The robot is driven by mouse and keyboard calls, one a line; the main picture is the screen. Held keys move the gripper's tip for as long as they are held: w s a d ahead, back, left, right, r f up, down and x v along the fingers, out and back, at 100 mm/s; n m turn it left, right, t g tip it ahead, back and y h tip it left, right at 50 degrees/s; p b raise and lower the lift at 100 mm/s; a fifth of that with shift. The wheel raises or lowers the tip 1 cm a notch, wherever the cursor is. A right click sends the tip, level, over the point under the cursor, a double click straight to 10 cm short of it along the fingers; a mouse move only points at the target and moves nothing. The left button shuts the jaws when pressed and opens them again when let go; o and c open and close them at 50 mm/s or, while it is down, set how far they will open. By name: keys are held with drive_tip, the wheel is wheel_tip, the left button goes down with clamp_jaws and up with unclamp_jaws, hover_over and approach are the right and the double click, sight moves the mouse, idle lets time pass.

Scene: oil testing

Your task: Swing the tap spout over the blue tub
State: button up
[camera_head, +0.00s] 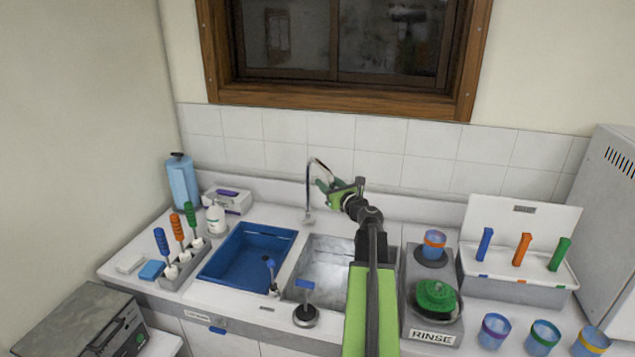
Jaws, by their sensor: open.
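The tap (308,190) is a thin metal gooseneck rising from the rear of the counter, between the two basins. Its spout (322,165) curves over to the right, and its end is hidden at my gripper. My green gripper (325,188) is open beside the spout's downturned part; I cannot tell whether it touches. The blue tub (232,277) fills the left basin, to the left of the tap, and looks empty. The spout points toward the steel basin (322,258) side, not over the blue tub.
A black knob-like fitting (306,315) is in front. The rinse station (431,337), cups and a white case (520,215) are at right.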

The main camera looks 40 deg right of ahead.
drive_tip(key=shift+s+r, duration=0.1)
drive_tip(key=shift+w+a, duration=0.1)
drive_tip(key=shift+w, duration=0.15)
drive_tip(key=c, duration=0.5)
clamp_jaws()
drive_tip(key=shift+s, duration=0.1)
idle(0.5)
